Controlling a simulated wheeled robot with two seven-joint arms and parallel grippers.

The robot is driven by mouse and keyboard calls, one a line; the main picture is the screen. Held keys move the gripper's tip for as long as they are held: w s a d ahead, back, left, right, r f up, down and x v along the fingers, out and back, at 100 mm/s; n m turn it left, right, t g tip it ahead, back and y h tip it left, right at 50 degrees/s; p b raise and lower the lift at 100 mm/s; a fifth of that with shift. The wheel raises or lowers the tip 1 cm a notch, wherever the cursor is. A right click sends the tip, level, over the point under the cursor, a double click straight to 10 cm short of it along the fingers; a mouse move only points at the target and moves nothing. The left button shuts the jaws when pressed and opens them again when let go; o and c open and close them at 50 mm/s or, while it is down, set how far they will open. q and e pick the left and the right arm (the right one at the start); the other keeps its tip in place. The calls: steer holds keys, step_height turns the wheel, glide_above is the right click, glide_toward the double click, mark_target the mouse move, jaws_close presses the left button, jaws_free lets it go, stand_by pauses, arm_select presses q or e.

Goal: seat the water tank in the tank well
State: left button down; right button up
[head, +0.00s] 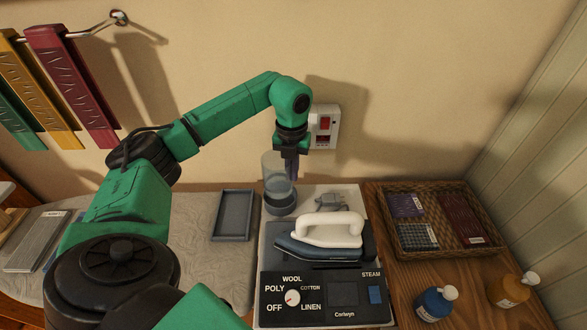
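The water tank (274,172) is a clear, upright cylinder near the wall. It stands at the dark round tank well (281,206), at the back left of the ironing station. Its lower end overlaps the well's ring; I cannot tell whether it is fully down in it. My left gripper (291,172) points down at the tank's right side. Its fingers look closed on the tank's near right edge, and they hide part of it. My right gripper is not in view.
The iron (330,232) rests on the station behind its control panel (325,297). A grey tray (234,214) lies left. A wicker basket (440,252) with several boxes and two bottles, blue (435,303) and orange (509,290), stand right.

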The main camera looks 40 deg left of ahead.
arm_select(q)
step_height(320, 180, down, 5)
steer(key=b, duration=0.3)
steer(key=shift+w+f, duration=0.15)
steer(key=shift+f, duration=0.05)
steer(key=shift+w+f+b, duration=0.1)
steer(key=shift+f+b, duration=0.25)
steer(key=shift+f, duration=0.2)
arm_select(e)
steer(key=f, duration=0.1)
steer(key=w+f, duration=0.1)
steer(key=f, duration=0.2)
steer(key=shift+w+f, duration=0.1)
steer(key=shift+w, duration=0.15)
arm_select(q)
steer(key=shift+r, duration=0.1)
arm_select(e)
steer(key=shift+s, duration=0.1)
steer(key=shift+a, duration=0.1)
arm_select(q)
steer(key=c, duration=1)
jaws_free()
